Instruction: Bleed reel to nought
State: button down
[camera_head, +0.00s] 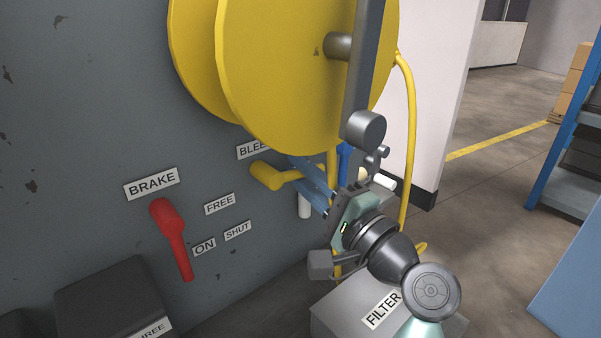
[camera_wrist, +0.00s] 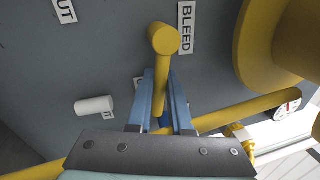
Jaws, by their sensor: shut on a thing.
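My gripper (camera_head: 302,168) is at the grey wall panel, below the BLEED label (camera_head: 253,149). Its blue fingers are shut on the yellow bleed lever (camera_head: 268,175). In the wrist view the lever (camera_wrist: 163,40) shows its round end beyond the fingertips (camera_wrist: 162,90), and its stem runs down between them. The yellow reel (camera_head: 285,65) stands above the gripper, with a grey arm in front of it. A small dial gauge (camera_wrist: 287,107) shows at the right of the wrist view; its reading is too small to tell.
A red brake lever (camera_head: 172,238) hangs on the panel with its lower end by the ON label (camera_head: 204,247). A white peg (camera_wrist: 95,105) sticks out left of the fingers. A yellow hose (camera_head: 409,130) hangs at the right. A grey FILTER box (camera_head: 345,315) stands below my arm.

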jog(key=c, duration=0.8)
grip_release()
jog(key=shift+c, duration=0.2)
jog(key=v, duration=1.3)
